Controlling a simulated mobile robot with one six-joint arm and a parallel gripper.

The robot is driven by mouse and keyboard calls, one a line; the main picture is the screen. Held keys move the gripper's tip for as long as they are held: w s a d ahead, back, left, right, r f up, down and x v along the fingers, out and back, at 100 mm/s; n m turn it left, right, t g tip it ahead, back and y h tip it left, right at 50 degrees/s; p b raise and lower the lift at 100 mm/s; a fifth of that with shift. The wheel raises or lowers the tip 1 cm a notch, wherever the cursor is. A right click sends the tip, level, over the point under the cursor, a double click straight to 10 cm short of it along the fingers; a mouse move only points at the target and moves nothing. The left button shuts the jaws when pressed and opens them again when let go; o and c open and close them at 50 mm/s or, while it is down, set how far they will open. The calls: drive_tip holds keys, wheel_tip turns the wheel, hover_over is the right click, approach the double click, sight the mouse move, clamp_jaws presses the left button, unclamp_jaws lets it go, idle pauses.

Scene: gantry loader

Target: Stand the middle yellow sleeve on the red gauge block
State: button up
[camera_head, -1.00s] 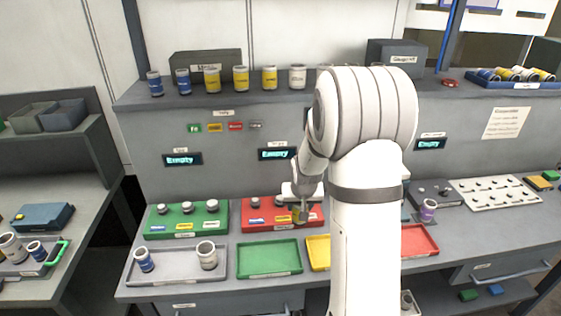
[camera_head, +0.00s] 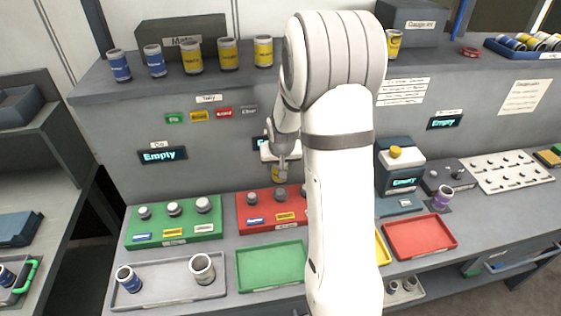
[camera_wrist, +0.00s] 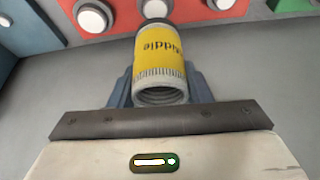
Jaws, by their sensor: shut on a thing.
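My gripper (camera_head: 281,164) is shut on a yellow sleeve (camera_head: 279,175), held in the air above the red gauge block (camera_head: 268,229). In the wrist view the sleeve (camera_wrist: 161,57) reads "Middle" and its open, ribbed end faces the camera, with the blue jaws on both sides. The red block has grey posts along its top; the sleeve appears above the middle post (camera_head: 280,194), apart from it. My arm hides the block's right end. In the wrist view the red block (camera_wrist: 122,15) lies beyond the sleeve.
A green gauge block (camera_head: 150,236) stands left of the red one. In front are a grey tray (camera_head: 165,291) with two sleeves, an empty green tray (camera_head: 271,266) and an empty red tray (camera_head: 420,236). Several sleeves line the shelf (camera_head: 210,86) above.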

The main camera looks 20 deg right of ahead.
drive_tip(key=shift+f+b, duration=1.35)
drive_tip(key=shift+f, duration=1.2)
drive_tip(key=shift+f+b, duration=0.55)
drive_tip(key=shift+b, duration=0.1)
drive_tip(key=o, duration=1.4)
drive_tip(key=shift+f, duration=0.1)
drive_tip(key=shift+s, duration=0.1)
drive_tip(key=shift+b+v, duration=0.8)
drive_tip(key=shift+v, duration=3.1)
